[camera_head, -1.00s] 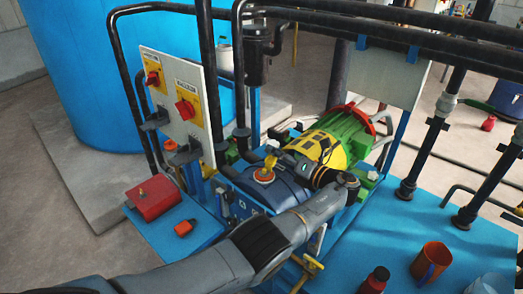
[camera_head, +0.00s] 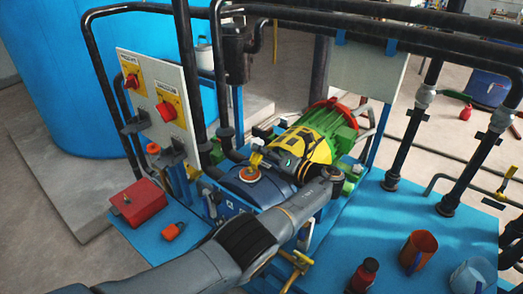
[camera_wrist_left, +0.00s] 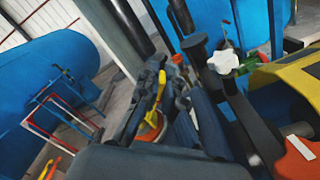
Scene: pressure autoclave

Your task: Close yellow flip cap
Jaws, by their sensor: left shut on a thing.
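The yellow flip cap (camera_head: 256,159) stands up, open, over an orange-rimmed filler opening (camera_head: 250,174) on top of the blue tank (camera_head: 262,190). My left arm reaches in over the tank, and its dark gripper (camera_head: 276,162) is at the cap from the right. In the left wrist view the yellow cap (camera_wrist_left: 159,92) shows between the dark fingers of my left gripper (camera_wrist_left: 166,100), which is shut on it. The orange rim (camera_wrist_left: 151,130) lies just below. The exact finger contact is partly hidden. My right gripper is not in view.
A yellow, green and red motor (camera_head: 315,143) stands right behind the gripper. A switch panel (camera_head: 150,100) and black pipes rise to the left and above. A red box (camera_head: 138,201), a padlock (camera_head: 173,231), an orange mug (camera_head: 418,250) and a dark bottle (camera_head: 364,275) stand on the blue base.

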